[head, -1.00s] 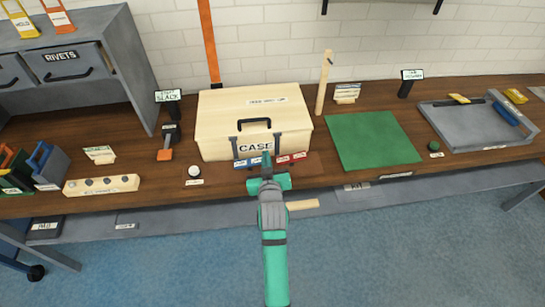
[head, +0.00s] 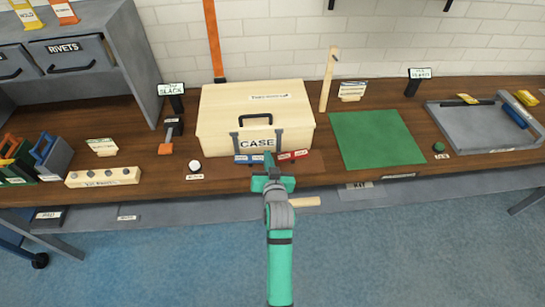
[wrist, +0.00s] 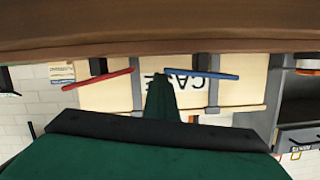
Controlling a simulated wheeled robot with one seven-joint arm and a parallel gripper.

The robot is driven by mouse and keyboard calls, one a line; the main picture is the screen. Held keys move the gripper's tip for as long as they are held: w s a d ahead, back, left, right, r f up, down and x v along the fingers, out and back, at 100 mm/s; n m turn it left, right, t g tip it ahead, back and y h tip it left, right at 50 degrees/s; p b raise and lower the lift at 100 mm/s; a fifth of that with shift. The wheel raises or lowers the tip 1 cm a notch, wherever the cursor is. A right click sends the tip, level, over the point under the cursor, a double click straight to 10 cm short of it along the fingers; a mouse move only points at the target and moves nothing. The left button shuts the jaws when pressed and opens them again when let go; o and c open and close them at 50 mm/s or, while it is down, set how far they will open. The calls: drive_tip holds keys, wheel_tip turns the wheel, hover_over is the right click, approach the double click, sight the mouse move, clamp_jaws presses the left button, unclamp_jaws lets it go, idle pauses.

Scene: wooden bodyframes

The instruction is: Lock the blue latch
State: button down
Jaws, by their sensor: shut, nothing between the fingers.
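The pale wooden case (head: 222,125), marked CASE, stands on the bench with its lid down. The blue latch (head: 246,159) shows as a blue plate low at the case's front left, sticking outward. A red latch (head: 292,155) sits at the front right. In the upside-down wrist view, the blue latch (wrist: 205,74) is right of my fingers and the red latch (wrist: 97,79) is left. My gripper (head: 269,160) is shut and empty, in front of the case between the two latches. Contact with either cannot be told.
The wooden bench (head: 330,180) has its front edge just below my gripper. A green mat (head: 375,138) and a grey tray (head: 460,130) lie to the right. A white knob (head: 195,166) and a block with pegs (head: 103,177) are to the left.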

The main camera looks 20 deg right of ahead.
drive_tip(key=r, duration=0.4)
drive_tip(key=shift+w, duration=0.2)
drive_tip(key=v, duration=1)
drive_tip(key=shift+s+d, duration=0.25)
drive_tip(key=shift+s, duration=0.1)
drive_tip(key=shift+w, duration=0.1)
drive_tip(key=shift+w+a+r+n+h, duration=0.25)
drive_tip(key=shift+a+r+n, duration=0.1)
drive_tip(key=shift+a+n, duration=0.25)
drive_tip(key=shift+w+a+r+n+h, duration=0.2)
drive_tip(key=shift+a+r+n, duration=0.1)
drive_tip(key=shift+a+n, duration=0.35)
drive_tip(key=shift+w+a+r+n+h, duration=0.25)
drive_tip(key=shift+a+r+n, duration=0.1)
drive_tip(key=shift+a+n, duration=0.25)
drive_tip(key=shift+s, duration=0.1)
